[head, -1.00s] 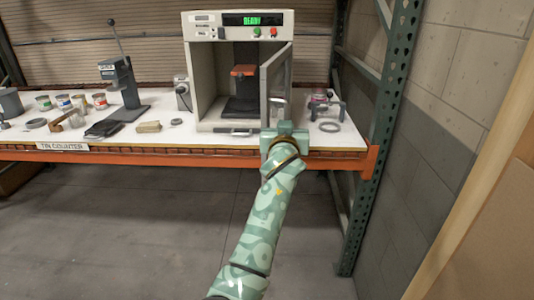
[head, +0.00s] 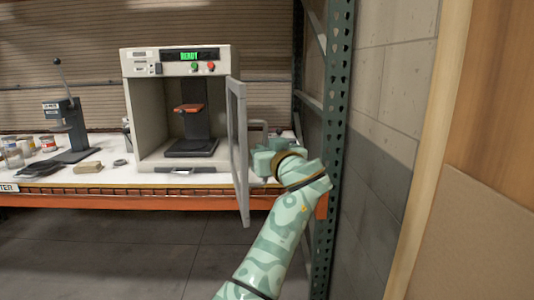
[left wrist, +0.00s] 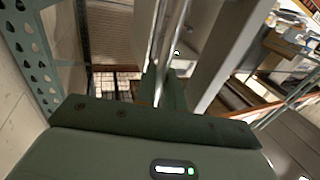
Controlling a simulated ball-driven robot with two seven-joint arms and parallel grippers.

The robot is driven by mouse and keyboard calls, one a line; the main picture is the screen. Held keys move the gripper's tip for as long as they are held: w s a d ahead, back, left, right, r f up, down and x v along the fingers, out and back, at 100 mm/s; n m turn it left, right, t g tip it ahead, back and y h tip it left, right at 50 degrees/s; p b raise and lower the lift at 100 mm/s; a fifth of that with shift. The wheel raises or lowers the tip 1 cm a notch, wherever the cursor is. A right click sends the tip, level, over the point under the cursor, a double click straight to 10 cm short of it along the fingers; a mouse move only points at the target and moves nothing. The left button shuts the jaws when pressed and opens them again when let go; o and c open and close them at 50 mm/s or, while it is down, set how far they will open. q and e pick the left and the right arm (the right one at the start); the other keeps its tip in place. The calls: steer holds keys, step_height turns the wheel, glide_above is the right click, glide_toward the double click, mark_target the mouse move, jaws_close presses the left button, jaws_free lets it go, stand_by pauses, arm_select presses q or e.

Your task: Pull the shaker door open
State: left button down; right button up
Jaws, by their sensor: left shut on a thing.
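The white shaker (head: 135,100) stands on the counter with a lit green READY display. Its grey-framed door (head: 236,110), hinged on the right, stands wide open and projects toward me past the counter's front edge. My left gripper (head: 262,160) is at the right side of the door, where a bar handle (head: 262,124) shows partly. In the left wrist view my fingers (left wrist: 163,88) are shut on the shiny handle bar (left wrist: 172,45), and the door frame (left wrist: 225,58) is beside it. The exact grip is partly hidden. My right gripper is not in view.
A green perforated rack upright (head: 333,130) stands close to the right of my left arm. A black lever press (head: 70,125), cans (head: 48,143) and a tan block (head: 88,167) are on the counter to the left. The floor in front is clear.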

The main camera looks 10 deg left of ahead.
arm_select(q)
steer(key=shift+a+r, duration=0.15)
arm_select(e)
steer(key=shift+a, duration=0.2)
